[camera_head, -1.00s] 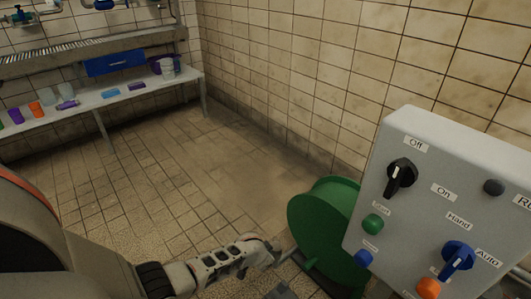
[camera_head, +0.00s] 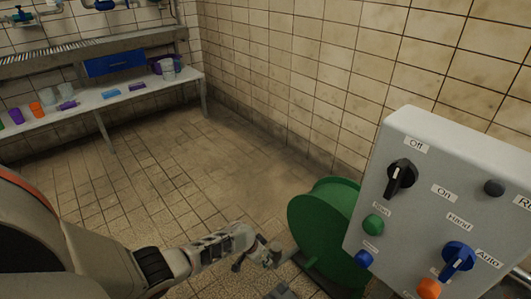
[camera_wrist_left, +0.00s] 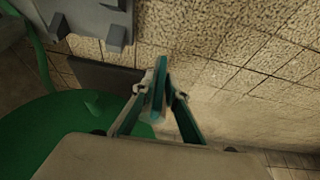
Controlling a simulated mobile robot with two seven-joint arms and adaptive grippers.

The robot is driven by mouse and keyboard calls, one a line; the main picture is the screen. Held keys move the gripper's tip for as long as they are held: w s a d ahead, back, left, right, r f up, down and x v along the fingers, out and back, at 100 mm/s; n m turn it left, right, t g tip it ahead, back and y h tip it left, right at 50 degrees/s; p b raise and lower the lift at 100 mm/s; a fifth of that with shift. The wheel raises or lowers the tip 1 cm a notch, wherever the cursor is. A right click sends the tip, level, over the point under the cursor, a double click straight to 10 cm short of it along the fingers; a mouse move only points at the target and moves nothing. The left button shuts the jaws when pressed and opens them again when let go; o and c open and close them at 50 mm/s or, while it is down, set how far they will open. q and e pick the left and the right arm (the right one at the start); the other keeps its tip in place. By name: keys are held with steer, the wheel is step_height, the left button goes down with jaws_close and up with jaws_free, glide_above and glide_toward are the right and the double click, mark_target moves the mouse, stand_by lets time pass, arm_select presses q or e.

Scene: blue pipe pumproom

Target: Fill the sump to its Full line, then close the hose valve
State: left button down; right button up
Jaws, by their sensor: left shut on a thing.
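My left gripper (camera_head: 266,256) is low in the head view, just left of the green hose reel (camera_head: 322,228). In the left wrist view my left gripper (camera_wrist_left: 160,98) is shut on a thin teal piece (camera_wrist_left: 158,84) that stands up between its fingertips. I cannot tell whether this is the hose valve's handle. The green reel also shows in the left wrist view (camera_wrist_left: 60,140), at lower left. I cannot make out the sump or its Full line. My right gripper is not in view.
A grey control box (camera_head: 425,205) with knobs and buttons stands close at the right. The tiled floor between is clear. A grey fixture (camera_wrist_left: 85,20) is at upper left in the wrist view.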

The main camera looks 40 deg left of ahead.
arm_select(q)
steer(key=shift+s+f, duration=0.15)
steer(key=shift+s, duration=0.05)
steer(key=c, duration=2.2)
jaws_free()
steer(key=shift+o, duration=0.2)
steer(key=shift+w, duration=0.1)
steer(key=v, duration=1.2)
